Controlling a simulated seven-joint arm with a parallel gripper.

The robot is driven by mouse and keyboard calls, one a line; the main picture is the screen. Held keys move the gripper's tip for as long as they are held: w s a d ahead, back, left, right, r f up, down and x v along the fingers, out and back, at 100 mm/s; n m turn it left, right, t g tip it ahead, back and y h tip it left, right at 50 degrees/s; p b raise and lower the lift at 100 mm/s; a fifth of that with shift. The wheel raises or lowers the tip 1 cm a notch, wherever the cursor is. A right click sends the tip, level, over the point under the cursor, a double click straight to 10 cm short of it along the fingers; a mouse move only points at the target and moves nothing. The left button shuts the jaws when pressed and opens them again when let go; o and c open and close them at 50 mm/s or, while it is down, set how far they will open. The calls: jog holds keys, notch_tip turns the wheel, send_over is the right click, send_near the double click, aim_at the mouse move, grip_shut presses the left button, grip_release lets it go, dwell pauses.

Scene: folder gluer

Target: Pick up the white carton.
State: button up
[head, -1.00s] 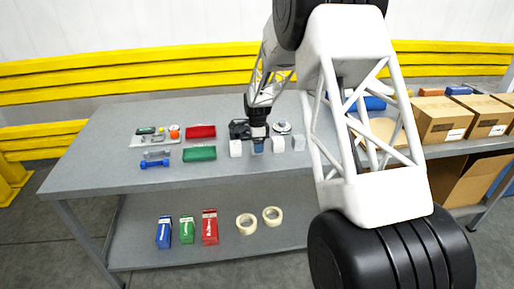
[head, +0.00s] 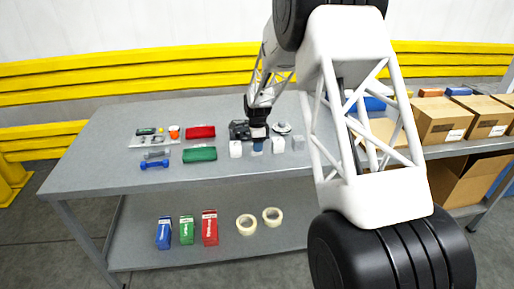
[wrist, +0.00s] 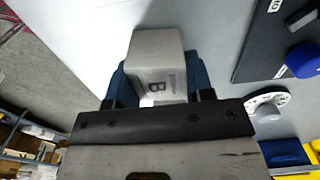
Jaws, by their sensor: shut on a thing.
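A white carton (wrist: 157,58) with a dark letter B and small print on its face shows in the wrist view. It sits between the two blue fingers of my gripper (wrist: 160,88), which is shut on it. In the head view my gripper (head: 257,147) points down over the middle of the grey table. The carton in the fingers cannot be made out clearly there. Whether it touches the table is unclear. Other small pale cartons stand beside the gripper: one to its left (head: 235,149), one close to its right (head: 278,145), and a greyer one farther right (head: 298,143).
A black device (head: 239,130) and a round white dial (head: 282,128) stand close behind the gripper. Brown boxes (head: 440,118) stand right. The table's front left is clear.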

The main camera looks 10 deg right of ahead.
jog(key=shift+r, duration=0.2)
jog(key=shift+r, duration=1.5)
jog(key=shift+s+r, duration=0.15)
jog(key=shift+s, duration=0.2)
jog(key=s+r, duration=0.1)
jog(key=s, duration=1.4)
jog(key=shift+d+r, duration=0.15)
jog(key=shift+d, duration=0.15)
jog(key=shift+s, duration=0.15)
jog(key=w+a, duration=0.1)
jog(key=w, duration=0.4)
jog(key=w+r, duration=0.1)
jog(key=w, duration=0.4)
jog(key=w+a+r, duration=0.1)
jog(key=w, duration=0.5)
jog(key=shift+a+r, duration=0.1)
jog(key=shift+a, duration=0.2)
jog(key=w+a, duration=0.4)
jog(key=w, duration=1.3)
jog(key=shift+w, duration=0.1)
